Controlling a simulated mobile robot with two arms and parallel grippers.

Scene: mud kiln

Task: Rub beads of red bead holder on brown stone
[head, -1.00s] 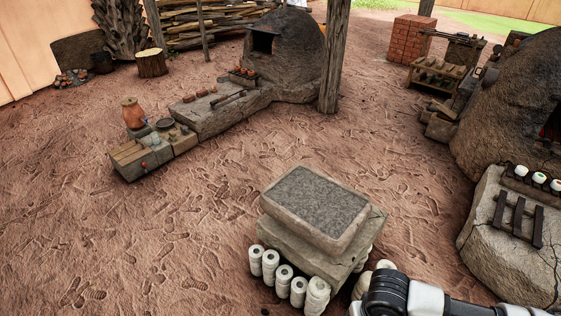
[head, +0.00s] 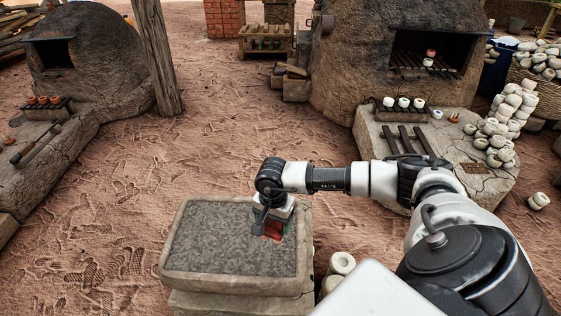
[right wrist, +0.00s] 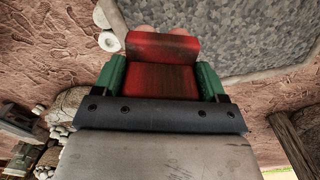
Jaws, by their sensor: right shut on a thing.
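The red bead holder (head: 274,231) is a small red block in my right gripper (head: 268,226). In the right wrist view the holder (right wrist: 162,78) sits between the two green fingers, which are shut on it. Pale pinkish rounded shapes just show at its far edge; the beads are mostly hidden. The stone (head: 220,280) is a slab with a light brownish rim and a rough grey top, lying on a block. My right gripper is over the right part of the slab. I cannot tell whether the holder touches it. My left gripper is not in view.
Pale rounded pieces (head: 342,263) stand beside the block at the right. A domed kiln (head: 350,65) with a ledge of white beads (head: 404,102) stands behind my right arm. A wooden post (head: 157,60) and another kiln (head: 85,65) are at the left. Sandy ground lies between.

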